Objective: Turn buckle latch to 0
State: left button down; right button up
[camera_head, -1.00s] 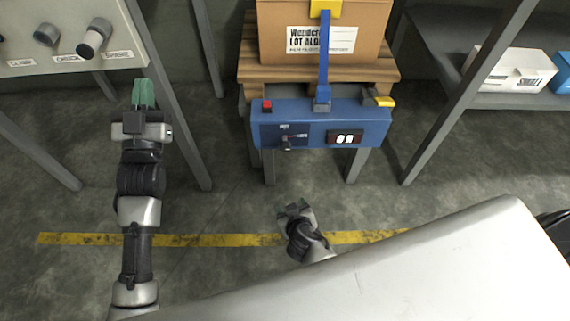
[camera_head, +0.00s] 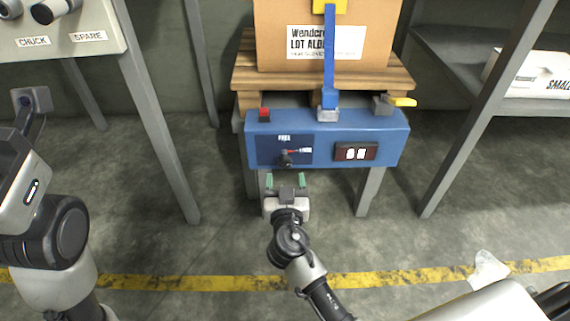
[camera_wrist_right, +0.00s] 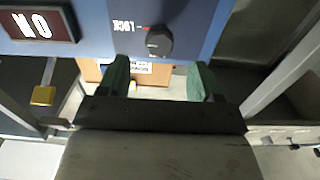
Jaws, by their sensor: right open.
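The latch control is a dark knob (camera_head: 286,160) on a dark plate at the left of the blue console (camera_head: 225,0) front.

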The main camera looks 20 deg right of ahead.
aim_at(285, 164)
jog(key=b+x, duration=0.1)
jog(key=x, duration=0.6)
jog(key=shift+d+f, duration=0.1)
jog(key=c, duration=0.9)
